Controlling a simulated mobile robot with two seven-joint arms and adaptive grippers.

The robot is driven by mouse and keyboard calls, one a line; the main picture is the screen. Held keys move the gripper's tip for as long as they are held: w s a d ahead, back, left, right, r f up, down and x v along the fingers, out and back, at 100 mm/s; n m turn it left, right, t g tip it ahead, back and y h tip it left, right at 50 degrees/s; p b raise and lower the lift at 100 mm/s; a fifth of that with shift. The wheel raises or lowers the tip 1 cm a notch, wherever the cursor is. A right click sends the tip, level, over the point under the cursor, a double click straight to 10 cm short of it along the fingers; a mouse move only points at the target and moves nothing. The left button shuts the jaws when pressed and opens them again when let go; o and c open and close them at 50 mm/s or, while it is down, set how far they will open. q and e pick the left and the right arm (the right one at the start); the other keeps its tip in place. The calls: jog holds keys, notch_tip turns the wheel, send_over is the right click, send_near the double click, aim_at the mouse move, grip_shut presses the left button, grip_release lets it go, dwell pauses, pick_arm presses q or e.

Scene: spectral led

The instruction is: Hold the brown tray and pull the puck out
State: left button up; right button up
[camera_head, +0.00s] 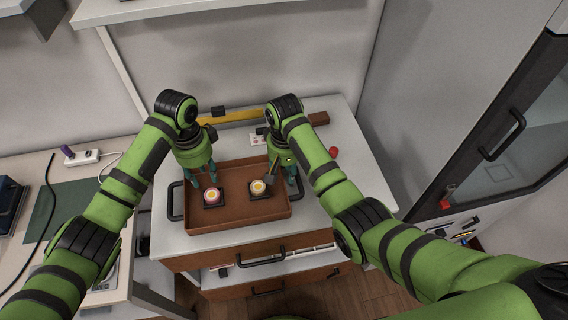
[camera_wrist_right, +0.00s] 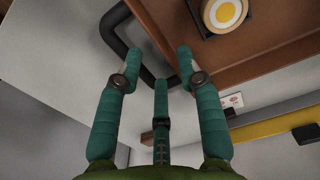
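The brown tray (camera_head: 240,221) sits on a white-topped drawer cabinet. The yellow-and-white puck also shows in the right wrist view (camera_wrist_right: 225,11). My left gripper (camera_head: 205,182) points down over the tray just behind the pink puck, fingers apart; I cannot tell whether it touches the puck. My right gripper (camera_head: 285,180) is at the tray's right end. In the right wrist view its teal fingers (camera_wrist_right: 157,54) are spread near the tray's black handle (camera_wrist_right: 122,45).
A yellow level (camera_head: 228,115) and a brown bar lie behind the tray. A red knob (camera_head: 333,152) is on the right of the cabinet top. A workbench with a green mat (camera_head: 75,205) stands left; a tall grey cabinet (camera_head: 450,90) stands right. A wall shelf hangs above.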

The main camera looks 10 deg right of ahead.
jog(key=shift+f, duration=2.35)
grip_shut()
